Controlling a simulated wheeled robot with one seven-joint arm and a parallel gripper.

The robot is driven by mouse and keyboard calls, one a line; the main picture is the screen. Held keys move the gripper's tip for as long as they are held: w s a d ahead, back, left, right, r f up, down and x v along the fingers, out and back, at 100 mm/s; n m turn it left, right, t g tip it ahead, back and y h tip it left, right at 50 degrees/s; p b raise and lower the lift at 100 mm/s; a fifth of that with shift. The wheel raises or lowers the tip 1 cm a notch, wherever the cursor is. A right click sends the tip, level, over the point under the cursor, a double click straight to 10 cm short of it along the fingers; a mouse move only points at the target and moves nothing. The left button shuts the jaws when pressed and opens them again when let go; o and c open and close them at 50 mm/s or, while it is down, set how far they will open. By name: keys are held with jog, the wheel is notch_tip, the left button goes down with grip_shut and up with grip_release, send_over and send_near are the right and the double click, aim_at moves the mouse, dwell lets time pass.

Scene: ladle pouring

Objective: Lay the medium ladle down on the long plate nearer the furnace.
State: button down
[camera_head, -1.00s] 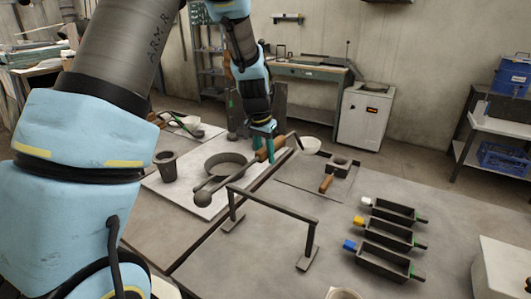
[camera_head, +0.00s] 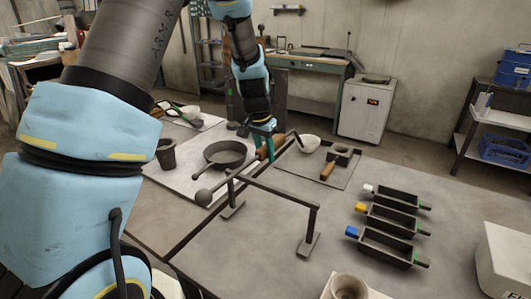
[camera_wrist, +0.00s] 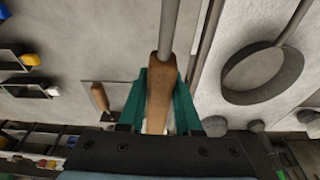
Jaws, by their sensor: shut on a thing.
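My gripper (camera_head: 264,150) is shut on the wooden handle of a ladle (camera_wrist: 158,90), which lies between its teal fingers in the wrist view. The ladle's dark rod slants down-left in the head view to a small round dark bowl (camera_head: 204,198), beside the left end of the black rack. The ladle is held near the inner edge of a long pale plate (camera_head: 187,186). I cannot tell whether it touches anything below. A grey plate (camera_head: 312,178) lies to the right. I cannot tell which plate is nearer the furnace.
A round dark pan (camera_head: 226,154) and a dark cup (camera_head: 166,154) stand on the pale plate. The black rack (camera_head: 272,188) stands in front. A wooden-handled tool (camera_head: 327,170) lies on the grey plate. Several moulds (camera_head: 385,220) sit at right. A white cabinet (camera_head: 365,110) stands behind.

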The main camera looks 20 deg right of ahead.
jog(key=shift+f, duration=0.1)
dwell(0.4)
jog(key=c, duration=0.5)
grip_release()
jog(key=shift+f, duration=0.15)
jog(key=b+v, duration=0.2)
jog(key=v, duration=0.9)
jog(key=shift+d+b, duration=0.1)
jog(key=shift+b, duration=0.3)
jog(key=p+v, duration=0.1)
jog(key=v, duration=0.1)
jog(key=d+p+v, duration=0.1)
jog(key=p+v, duration=0.1)
jog(key=w+p+v, duration=0.1)
jog(key=p+v, duration=0.1)
jog(key=shift+r, duration=0.6)
